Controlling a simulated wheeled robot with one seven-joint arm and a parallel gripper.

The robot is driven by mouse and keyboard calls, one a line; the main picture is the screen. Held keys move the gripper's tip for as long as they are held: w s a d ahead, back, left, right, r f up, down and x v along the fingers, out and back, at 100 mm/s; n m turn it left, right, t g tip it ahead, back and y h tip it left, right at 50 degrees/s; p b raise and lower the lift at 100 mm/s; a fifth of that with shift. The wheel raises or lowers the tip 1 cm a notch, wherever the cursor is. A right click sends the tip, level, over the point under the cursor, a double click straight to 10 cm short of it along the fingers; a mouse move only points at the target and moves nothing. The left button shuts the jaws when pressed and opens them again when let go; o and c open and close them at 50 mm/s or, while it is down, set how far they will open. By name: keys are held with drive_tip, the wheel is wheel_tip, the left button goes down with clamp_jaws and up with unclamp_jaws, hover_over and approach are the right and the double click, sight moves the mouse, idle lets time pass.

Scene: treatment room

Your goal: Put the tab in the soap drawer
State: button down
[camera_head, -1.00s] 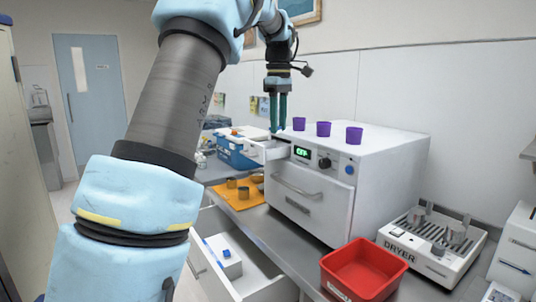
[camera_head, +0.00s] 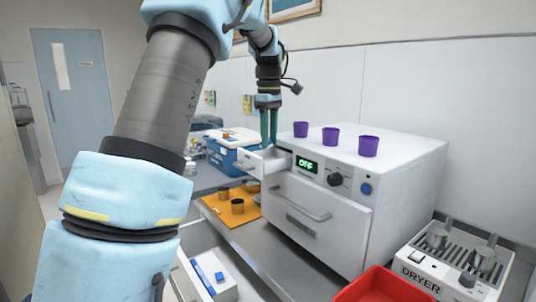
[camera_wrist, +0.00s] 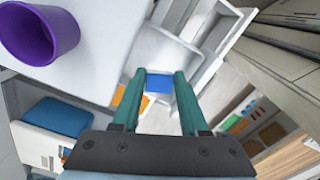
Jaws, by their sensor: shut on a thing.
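My gripper (camera_head: 268,142) points down over the small open soap drawer (camera_head: 250,163) at the top left of the white washer (camera_head: 330,210). In the wrist view its green fingers (camera_wrist: 159,82) are shut on the blue tab (camera_wrist: 159,84), which shows between the fingertips. The white soap drawer (camera_wrist: 190,55), with divided compartments, lies below and beyond the fingertips. I cannot tell how far the tab is above the drawer floor. The tab is not clearly visible in the head view.
Several purple cups, one of them here (camera_head: 331,135), stand on the washer. An orange mat (camera_head: 222,211) with metal cups and a blue box (camera_head: 228,152) lie left. A red bin (camera_head: 385,288) and dryer (camera_head: 470,265) stand right.

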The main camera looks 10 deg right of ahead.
drive_tip(key=shift+f+p, duration=0.6)
drive_tip(key=shift+f, duration=2.05)
drive_tip(key=shift+f, duration=0.15)
drive_tip(key=c, duration=0.7)
unclamp_jaws()
wheel_tip(320, 180, up, 12)
drive_tip(key=shift+r+b, duration=0.2)
drive_tip(key=shift+b, duration=0.8)
drive_tip(key=shift+s, duration=0.15)
